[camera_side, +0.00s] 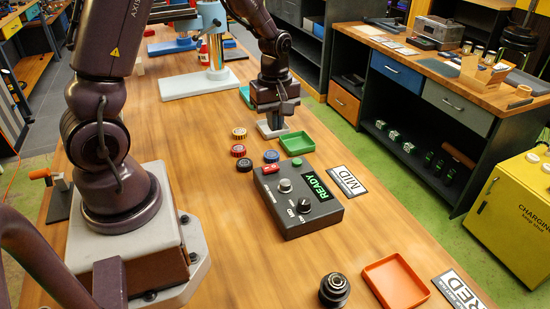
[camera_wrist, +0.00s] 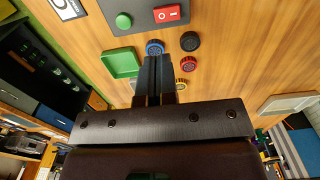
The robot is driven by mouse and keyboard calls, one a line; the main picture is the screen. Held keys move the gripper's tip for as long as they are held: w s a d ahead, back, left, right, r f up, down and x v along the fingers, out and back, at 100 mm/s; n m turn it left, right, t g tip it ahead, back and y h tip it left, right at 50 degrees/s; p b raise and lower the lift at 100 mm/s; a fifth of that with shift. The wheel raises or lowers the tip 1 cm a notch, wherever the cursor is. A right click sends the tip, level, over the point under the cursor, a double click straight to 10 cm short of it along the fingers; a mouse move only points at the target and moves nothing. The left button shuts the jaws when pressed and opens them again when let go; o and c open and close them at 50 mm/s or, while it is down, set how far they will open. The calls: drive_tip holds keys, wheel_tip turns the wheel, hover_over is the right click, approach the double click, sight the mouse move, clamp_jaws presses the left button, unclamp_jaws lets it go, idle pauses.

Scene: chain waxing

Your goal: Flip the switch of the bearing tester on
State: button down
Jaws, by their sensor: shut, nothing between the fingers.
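The bearing tester (camera_side: 300,205) is a dark box on the wooden bench, with a lit green READY display (camera_side: 317,187), knobs and a green button (camera_side: 297,162). Its red rocker switch (camera_side: 270,168) is at the box's far left corner. In the wrist view the switch (camera_wrist: 167,14) is at the top edge, with O and I marks; I cannot tell which side is pressed. My gripper (camera_side: 274,121) is shut and empty, pointing down beyond the tester, apart from the switch. In the wrist view its fingertips (camera_wrist: 153,60) show below the tester (camera_wrist: 145,16).
Blue (camera_side: 271,156), black (camera_side: 245,165), red (camera_side: 238,150) and yellow (camera_side: 239,133) round parts lie near the switch. A green tray (camera_side: 297,143) sits behind the tester. A dark round part (camera_side: 334,290) and an orange tray (camera_side: 395,282) are in front.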

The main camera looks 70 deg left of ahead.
sight(269, 168)
wheel_tip(269, 168, down, 11)
drive_tip(key=shift+r, duration=0.15)
idle(0.4)
drive_tip(key=shift+f, duration=0.2)
drive_tip(key=shift+s+r, duration=0.3)
drive_tip(key=shift+s, duration=0.45)
